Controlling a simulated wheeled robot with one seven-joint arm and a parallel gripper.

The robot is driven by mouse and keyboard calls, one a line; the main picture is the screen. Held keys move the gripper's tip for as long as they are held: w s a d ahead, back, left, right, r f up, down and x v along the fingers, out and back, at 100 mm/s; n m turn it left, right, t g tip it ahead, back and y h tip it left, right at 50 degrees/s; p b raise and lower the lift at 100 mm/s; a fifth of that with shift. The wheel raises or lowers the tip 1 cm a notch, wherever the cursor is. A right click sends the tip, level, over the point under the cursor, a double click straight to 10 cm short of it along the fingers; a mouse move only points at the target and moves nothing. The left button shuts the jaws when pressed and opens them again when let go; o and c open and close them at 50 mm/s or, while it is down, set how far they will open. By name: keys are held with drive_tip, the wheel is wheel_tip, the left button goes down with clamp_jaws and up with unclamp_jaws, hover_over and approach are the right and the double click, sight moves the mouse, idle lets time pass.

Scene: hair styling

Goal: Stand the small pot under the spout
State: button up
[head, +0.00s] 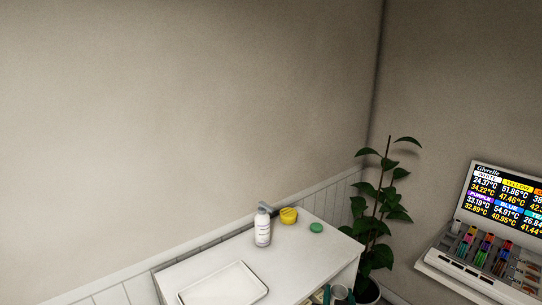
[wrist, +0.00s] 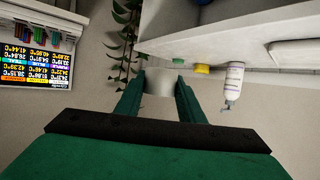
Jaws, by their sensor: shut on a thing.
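The small pot (wrist: 160,82) is pale and round, held between the two green fingers of my gripper (wrist: 160,96) in the wrist view. In the head view the pot (head: 340,291) and my gripper (head: 339,297) show at the bottom edge, in front of the white cabinet's right side. A dispenser machine (head: 499,226) with a lit colour display stands at the right of the head view, apart from the pot. Its ledge (head: 468,278) carries several coloured parts. I cannot clearly make out a spout on it. The display (wrist: 40,58) also shows in the wrist view.
The white cabinet top (head: 290,258) holds a white bottle (head: 263,230), a yellow tub (head: 288,215), a green round item (head: 316,227) and a white tray (head: 196,297). A leafy plant (head: 382,205) stands between the cabinet and the machine.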

drive_tip(key=a+f+n+y, duration=0.1)
drive_tip(key=a+f, duration=0.4)
drive_tip(key=f, duration=0.5)
drive_tip(key=a+f+n+y, duration=0.1)
drive_tip(key=a+f, duration=0.3)
drive_tip(key=f, duration=0.7)
drive_tip(key=s+a+f, duration=0.3)
drive_tip(key=f, duration=0.2)
drive_tip(key=s+a+f+y, duration=0.1)
drive_tip(key=s+a+f, duration=0.2)
drive_tip(key=f, duration=0.3)
drive_tip(key=s+a+f+n, duration=0.1)
drive_tip(key=s+a+f, duration=0.2)
drive_tip(key=f, duration=0.3)
drive_tip(key=shift+s+y, duration=0.3)
drive_tip(key=shift+s, duration=0.1)
